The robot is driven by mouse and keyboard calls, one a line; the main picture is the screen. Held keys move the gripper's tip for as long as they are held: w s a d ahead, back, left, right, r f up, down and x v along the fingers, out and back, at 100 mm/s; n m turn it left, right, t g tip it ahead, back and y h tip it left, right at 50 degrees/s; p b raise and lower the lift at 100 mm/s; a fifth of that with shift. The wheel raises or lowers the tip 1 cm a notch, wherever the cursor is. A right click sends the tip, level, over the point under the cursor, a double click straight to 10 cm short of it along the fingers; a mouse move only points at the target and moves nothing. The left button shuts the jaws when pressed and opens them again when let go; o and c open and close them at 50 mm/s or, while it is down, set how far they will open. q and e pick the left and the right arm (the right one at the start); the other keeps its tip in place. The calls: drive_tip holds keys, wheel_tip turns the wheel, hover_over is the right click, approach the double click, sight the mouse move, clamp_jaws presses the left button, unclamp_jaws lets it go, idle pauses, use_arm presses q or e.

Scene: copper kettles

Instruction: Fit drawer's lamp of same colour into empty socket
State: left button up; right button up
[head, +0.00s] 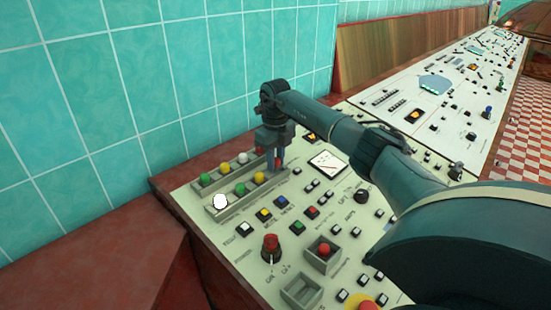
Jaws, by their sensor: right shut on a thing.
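Two grey lamp rails stand on the cream control panel. The front rail holds a bright white lamp (220,201), a green lamp (240,189) and a yellow lamp (259,177). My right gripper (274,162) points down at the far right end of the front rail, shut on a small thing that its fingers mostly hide. My left gripper is out of view.
A grey box (338,262) with a red knob (323,250) and an empty grey box (301,291) sit on the near panel. A red knob (271,243) stands up left of them. Several square buttons lie between. A teal tiled wall (130,90) rises behind.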

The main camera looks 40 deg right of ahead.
use_arm(q)
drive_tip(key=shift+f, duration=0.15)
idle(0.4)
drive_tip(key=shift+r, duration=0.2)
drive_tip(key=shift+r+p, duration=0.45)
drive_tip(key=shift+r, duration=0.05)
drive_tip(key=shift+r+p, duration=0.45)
drive_tip(key=shift+p, duration=0.05)
idle(3.2)
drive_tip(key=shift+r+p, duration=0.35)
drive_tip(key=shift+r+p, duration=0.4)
idle(1.5)
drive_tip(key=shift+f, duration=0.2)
idle(0.6)
